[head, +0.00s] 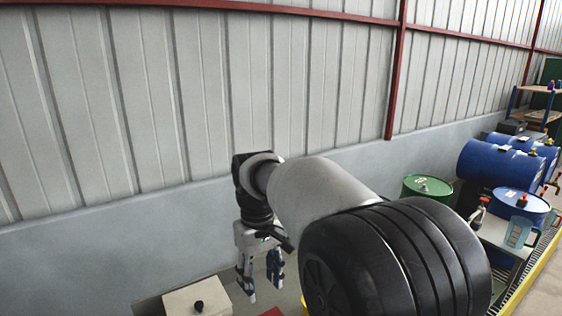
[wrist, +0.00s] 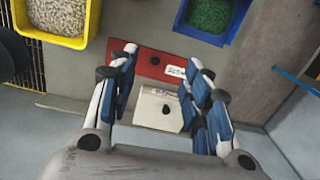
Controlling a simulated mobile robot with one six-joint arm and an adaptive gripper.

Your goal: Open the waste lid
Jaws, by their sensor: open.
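The waste lid (head: 180,298) is a cream-white square panel with a small black knob (head: 198,306), at the bottom edge of the head view. In the wrist view the lid (wrist: 148,104) lies between my gripper's fingers, with its knob (wrist: 166,110) near the middle. A red panel (wrist: 150,64) with a white label adjoins the lid. My gripper (head: 262,281) is open and empty, pointing down, to the right of the lid in the head view. It also shows in the wrist view (wrist: 162,68). The lid looks flat and closed; I cannot tell the height gap.
In the wrist view, a yellow bin (wrist: 88,36) of pale pellets is at upper left and a blue bin (wrist: 208,16) of green granules at the top. A corrugated wall (head: 190,100) runs behind.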

